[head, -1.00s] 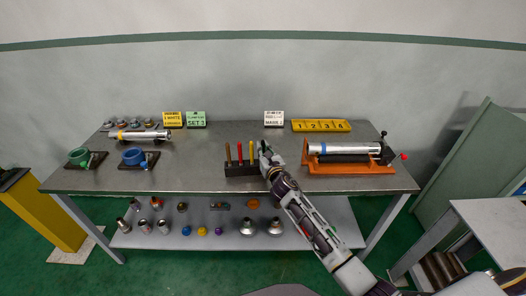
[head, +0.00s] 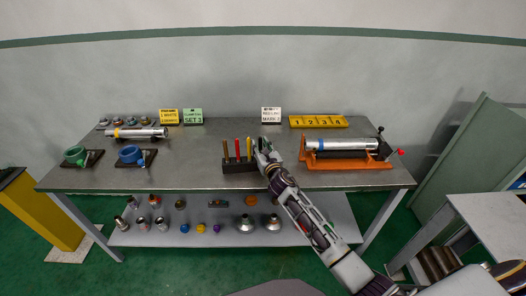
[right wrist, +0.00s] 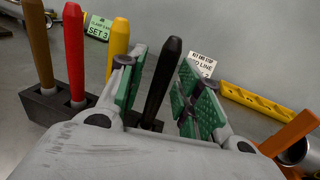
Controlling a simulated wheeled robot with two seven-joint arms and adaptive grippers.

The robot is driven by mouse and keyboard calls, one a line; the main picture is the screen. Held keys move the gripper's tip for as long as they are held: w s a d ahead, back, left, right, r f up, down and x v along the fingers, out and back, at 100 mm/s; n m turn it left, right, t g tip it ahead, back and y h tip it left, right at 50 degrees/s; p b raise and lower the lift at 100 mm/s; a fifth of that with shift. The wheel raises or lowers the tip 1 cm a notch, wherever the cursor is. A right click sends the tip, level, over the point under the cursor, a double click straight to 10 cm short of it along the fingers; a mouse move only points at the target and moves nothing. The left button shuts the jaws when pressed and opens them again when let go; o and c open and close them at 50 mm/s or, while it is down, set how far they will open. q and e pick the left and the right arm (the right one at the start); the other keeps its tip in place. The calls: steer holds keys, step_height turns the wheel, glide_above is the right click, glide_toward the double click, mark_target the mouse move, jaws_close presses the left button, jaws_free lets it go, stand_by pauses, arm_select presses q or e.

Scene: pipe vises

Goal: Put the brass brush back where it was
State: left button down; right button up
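A dark tool block (head: 239,168) stands near the middle of the bench's front half; it also shows in the right wrist view (right wrist: 48,108). It holds upright tools with a brown handle (right wrist: 38,45), a red handle (right wrist: 74,52), a yellow handle (right wrist: 117,45) and a black handle (right wrist: 161,80). The tool heads are hidden, so I cannot tell by its head which is the brass brush. My right gripper (right wrist: 163,92) is open, its green-padded fingers on either side of the black handle, with gaps showing. In the head view the right gripper (head: 262,150) is at the block's right end.
An orange vise (head: 345,165) holding a pipe stands to the right. A yellow numbered rack (head: 318,122) and a white sign (head: 271,116) are behind. Green (head: 75,155) and blue (head: 131,155) vises stand at the left. The bench between them and the block is clear.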

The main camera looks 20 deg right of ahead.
steer(key=shift+r, duration=0.2)
steer(key=shift+s+f, duration=0.1)
steer(key=shift+s, duration=0.45)
steer(key=s, duration=1.1)
steer(key=shift+d, duration=0.2)
stand_by(0.4)
